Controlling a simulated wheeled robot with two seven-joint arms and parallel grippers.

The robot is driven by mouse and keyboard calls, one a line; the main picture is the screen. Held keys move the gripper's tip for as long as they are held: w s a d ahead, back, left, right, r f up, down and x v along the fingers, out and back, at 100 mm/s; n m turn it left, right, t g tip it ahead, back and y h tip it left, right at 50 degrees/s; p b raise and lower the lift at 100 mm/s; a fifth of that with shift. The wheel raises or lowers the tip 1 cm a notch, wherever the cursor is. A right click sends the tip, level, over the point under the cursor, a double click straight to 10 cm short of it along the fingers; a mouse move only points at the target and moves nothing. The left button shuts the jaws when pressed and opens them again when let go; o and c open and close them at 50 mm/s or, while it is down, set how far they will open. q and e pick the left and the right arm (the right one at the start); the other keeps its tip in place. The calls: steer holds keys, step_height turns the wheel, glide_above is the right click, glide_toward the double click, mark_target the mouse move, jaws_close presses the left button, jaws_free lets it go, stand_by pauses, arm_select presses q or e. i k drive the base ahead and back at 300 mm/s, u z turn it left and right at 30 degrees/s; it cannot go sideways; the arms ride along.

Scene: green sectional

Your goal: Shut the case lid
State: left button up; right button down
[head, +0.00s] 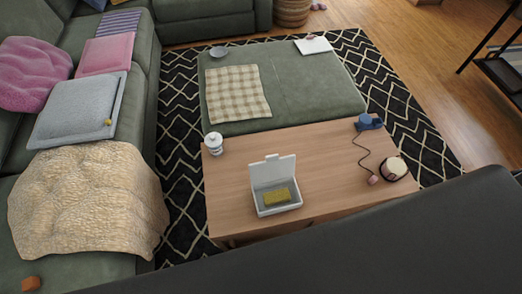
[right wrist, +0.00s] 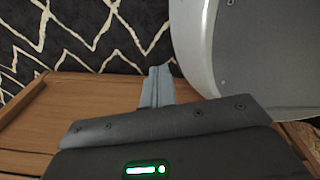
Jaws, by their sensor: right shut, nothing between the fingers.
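A small white case (head: 281,209) stands on the wooden coffee table (head: 330,165). Its lid (head: 272,170) is raised at the back, so the case is open. A yellowish block (head: 276,196) lies inside the case. My right gripper (right wrist: 158,88) shows in the right wrist view, with its fingers together and nothing between them. The case does not show in that view, and the gripper does not show in the head view. My left gripper is in neither view.
A white lidded jar (head: 214,143) stands at the table's back left corner. A blue device (head: 368,122) with a cord and a round object (head: 395,168) are at the right. The table is clear around the case. Wood (right wrist: 20,108) and patterned rug (right wrist: 95,35) show near my right gripper.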

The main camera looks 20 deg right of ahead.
mark_target(274, 167)
steer(key=u, duration=1.2)
steer(key=k, duration=1.75)
steer(key=z, duration=0.45)
steer(key=i, duration=1)
steer(key=z, duration=0.05)
